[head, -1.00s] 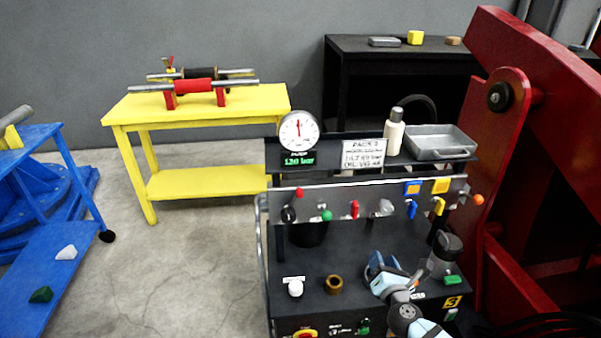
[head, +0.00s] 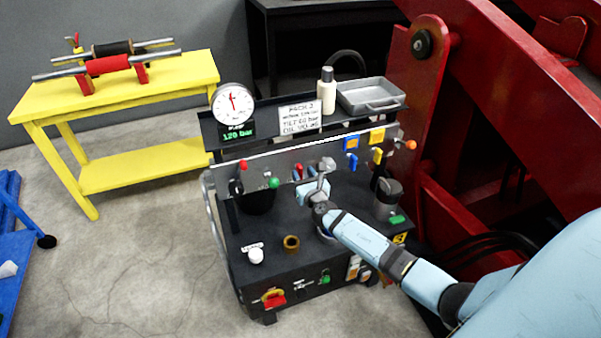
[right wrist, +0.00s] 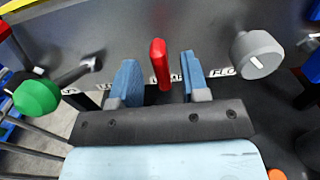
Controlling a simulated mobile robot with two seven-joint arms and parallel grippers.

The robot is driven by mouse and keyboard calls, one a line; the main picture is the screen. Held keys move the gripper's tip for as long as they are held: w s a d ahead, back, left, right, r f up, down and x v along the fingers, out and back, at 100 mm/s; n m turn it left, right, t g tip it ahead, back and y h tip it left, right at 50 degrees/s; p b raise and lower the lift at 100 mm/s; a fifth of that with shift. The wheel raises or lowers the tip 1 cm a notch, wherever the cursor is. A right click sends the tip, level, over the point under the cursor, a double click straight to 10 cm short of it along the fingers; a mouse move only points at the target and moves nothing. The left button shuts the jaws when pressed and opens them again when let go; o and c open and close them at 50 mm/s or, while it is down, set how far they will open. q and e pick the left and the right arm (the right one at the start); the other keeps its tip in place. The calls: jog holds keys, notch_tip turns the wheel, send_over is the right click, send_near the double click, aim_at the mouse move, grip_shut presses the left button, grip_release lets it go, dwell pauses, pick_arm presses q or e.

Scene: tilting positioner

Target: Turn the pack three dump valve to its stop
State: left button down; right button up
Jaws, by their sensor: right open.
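The pack is a dark cabinet with a grey valve panel (head: 262,166) along its back. A red handle (right wrist: 160,66) stands upright on the panel; part of it shows in the head view (head: 297,173). Its label is partly hidden, so I cannot read whether it is the dump valve. My right gripper (head: 313,178) is at the panel. In the right wrist view its two blue fingers are open, one on each side of the red handle, with a gap on both sides. My left gripper is not in view.
A green knob (right wrist: 36,97) is left of the red handle and a grey knob (right wrist: 257,54) is right of it. A gauge (head: 233,104), a bottle (head: 326,92) and a tray (head: 371,97) are above the panel. Red machine beams (head: 427,85) stand close on the right.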

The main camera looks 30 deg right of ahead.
jog(key=shift+x, duration=1.2)
grip_shut()
